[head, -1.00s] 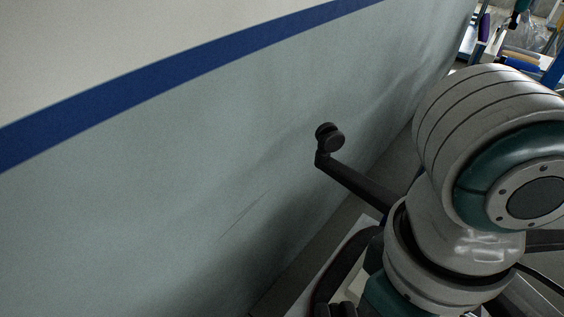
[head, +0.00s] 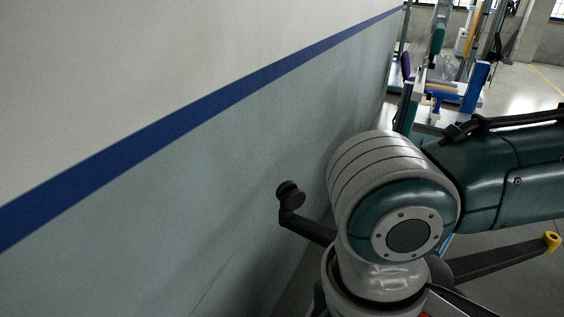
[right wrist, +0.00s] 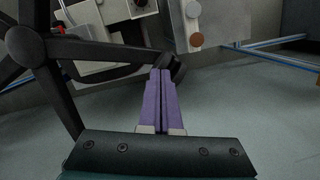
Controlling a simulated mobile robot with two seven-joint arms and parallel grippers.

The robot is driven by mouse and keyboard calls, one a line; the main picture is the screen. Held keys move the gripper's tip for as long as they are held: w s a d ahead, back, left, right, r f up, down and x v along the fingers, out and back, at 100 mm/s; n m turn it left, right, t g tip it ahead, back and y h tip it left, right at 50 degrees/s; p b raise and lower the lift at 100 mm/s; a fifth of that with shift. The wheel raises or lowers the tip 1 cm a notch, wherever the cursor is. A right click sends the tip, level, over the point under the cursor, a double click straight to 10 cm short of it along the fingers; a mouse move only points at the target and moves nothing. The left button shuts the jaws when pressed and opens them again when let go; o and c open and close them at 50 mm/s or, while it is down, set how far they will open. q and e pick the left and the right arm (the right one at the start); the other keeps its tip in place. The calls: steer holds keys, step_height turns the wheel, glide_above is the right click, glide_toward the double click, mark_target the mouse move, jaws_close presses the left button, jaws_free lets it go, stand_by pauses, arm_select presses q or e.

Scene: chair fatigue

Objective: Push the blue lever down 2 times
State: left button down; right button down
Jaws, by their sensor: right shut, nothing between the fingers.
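I cannot make out the blue lever for sure in either view. In the right wrist view my right gripper (right wrist: 161,72) has its two purple fingers pressed together with nothing between them. Its tips are at a black caster on a chair leg; I cannot tell whether they touch. In the head view my own right arm covers the right half of the picture and hides its gripper. My left gripper is not in view.
A black chair leg with a caster (head: 290,193) sticks out toward the wall (head: 200,200). Another dark leg has a yellow end (head: 551,241). Equipment with blue parts (head: 475,85) stands at the back right. A grey unit with a brown round knob (right wrist: 196,40) is beyond the gripper.

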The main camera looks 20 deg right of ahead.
step_height(320, 180, up, 9)
steer(key=w, duration=0.2)
steer(key=shift+a+r+b, duration=0.2)
steer(key=shift+a+b, duration=0.1)
steer(key=shift+a, duration=0.1)
steer(key=shift+a, duration=0.1)
stand_by(0.8)
